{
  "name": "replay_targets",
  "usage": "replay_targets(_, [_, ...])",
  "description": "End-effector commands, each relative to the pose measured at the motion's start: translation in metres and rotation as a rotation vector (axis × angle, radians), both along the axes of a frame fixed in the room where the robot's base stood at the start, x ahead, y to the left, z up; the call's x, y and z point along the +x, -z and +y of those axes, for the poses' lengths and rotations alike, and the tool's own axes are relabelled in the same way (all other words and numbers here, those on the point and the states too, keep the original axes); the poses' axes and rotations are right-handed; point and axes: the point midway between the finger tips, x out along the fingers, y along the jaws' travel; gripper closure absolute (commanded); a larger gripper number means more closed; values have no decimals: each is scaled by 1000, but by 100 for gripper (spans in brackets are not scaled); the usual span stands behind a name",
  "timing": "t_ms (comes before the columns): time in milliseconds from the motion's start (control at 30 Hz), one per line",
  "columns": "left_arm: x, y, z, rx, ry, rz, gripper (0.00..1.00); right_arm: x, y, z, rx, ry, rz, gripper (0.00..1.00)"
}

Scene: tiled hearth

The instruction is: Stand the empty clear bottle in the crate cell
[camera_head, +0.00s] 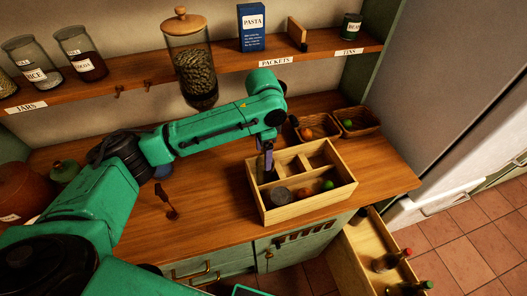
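A light wooden crate (312,206) with dividers stands on the wooden counter. My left arm reaches over the counter from the left, and its gripper (267,172) points down into the crate's left part. The fingers are small and partly hidden by the wrist, so I cannot tell whether they are open or shut. I cannot clearly make out a clear bottle at the fingers or in the crate. A grey round object (281,195) sits in the front left of the crate. A green round item (327,185) and a small reddish one lie in other cells. My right gripper is not in view.
Two baskets with produce (357,122) stand behind the crate. A shelf (230,73) with jars, a pasta box (251,27) and a tin runs above. An open drawer (366,257) with bottles juts out at front right.

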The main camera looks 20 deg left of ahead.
Motion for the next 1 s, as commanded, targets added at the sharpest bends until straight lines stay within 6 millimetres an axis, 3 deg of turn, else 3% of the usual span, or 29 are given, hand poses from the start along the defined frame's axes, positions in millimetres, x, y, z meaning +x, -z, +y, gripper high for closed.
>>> replay_targets(267, [1, -18, -1, -3, 1, -4, 22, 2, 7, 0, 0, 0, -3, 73])
replay_targets(467, [1, -66, -1, -3, 1, -6, 22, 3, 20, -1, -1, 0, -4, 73])
replay_targets(633, [1, -110, 0, 1, -1, -5, 22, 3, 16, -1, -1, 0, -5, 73])
replay_targets(733, [0, -120, 0, 0, -1, -2, 22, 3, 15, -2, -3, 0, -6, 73])
replay_targets(1000, [0, -121, 0, -1, -1, 1, 22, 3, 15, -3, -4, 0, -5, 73])
